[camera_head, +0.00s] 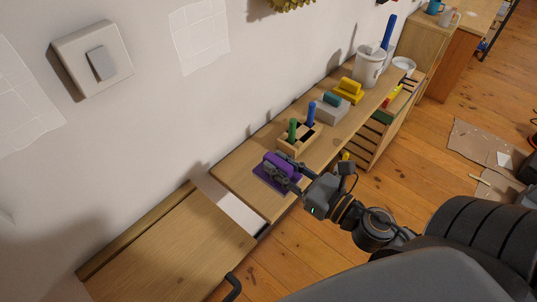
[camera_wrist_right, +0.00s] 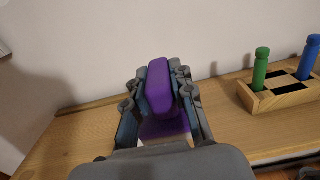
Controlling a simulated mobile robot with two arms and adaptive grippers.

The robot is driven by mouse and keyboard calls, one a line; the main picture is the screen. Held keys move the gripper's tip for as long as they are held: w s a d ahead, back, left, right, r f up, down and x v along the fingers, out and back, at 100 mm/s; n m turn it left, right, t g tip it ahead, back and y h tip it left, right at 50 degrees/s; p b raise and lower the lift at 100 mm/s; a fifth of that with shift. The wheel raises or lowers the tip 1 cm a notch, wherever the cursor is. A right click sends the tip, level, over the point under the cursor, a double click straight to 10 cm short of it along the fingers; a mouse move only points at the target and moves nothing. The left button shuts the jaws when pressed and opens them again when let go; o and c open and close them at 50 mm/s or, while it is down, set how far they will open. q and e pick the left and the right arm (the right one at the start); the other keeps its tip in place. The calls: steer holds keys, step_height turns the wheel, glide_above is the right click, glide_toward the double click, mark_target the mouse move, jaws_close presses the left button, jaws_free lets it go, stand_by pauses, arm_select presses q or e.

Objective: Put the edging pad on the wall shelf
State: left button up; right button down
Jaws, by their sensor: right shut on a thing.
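A purple pad (camera_head: 270,177) with a raised purple handle, which looks like the edging pad, is at the near end of the long wooden wall shelf (camera_head: 238,178). My right gripper (camera_head: 284,170) is shut on its handle. In the right wrist view, the purple handle (camera_wrist_right: 158,88) is between the two fingers of my right gripper (camera_wrist_right: 160,85), and part of the pad's base shows below, over the wood. I cannot tell whether the base touches the shelf. My left gripper is not in view.
A wooden block (camera_head: 298,138) with green and blue pegs stands just beyond the pad. A lower wooden cabinet top (camera_head: 165,250) at the front is bare.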

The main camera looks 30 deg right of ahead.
mark_target(270, 155)
steer(key=w, duration=0.1)
steer(key=w+f, duration=0.1)
steer(key=w, duration=0.1)
steer(key=w+f, duration=0.1)
steer(key=w, duration=0.1)
steer(key=shift+w+d+f, duration=0.25)
steer(key=w+f, duration=0.2)
steer(key=w+f+b, duration=0.1)
steer(key=w+f, duration=0.1)
steer(key=f, duration=0.1)
steer(key=shift+d+f, duration=0.1)
steer(key=shift+d, duration=0.05)
steer(key=shift+w+f, duration=0.15)
steer(key=shift+f, duration=1.5)
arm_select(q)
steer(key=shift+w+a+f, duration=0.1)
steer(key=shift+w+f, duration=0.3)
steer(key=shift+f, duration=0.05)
arm_select(e)
steer(key=shift+f, duration=0.1)
steer(key=shift+f+b, duration=0.15)
steer(key=shift+b, duration=0.3)
steer(key=c, duration=1.1)
jaws_free()
steer(key=shift+c, duration=0.2)
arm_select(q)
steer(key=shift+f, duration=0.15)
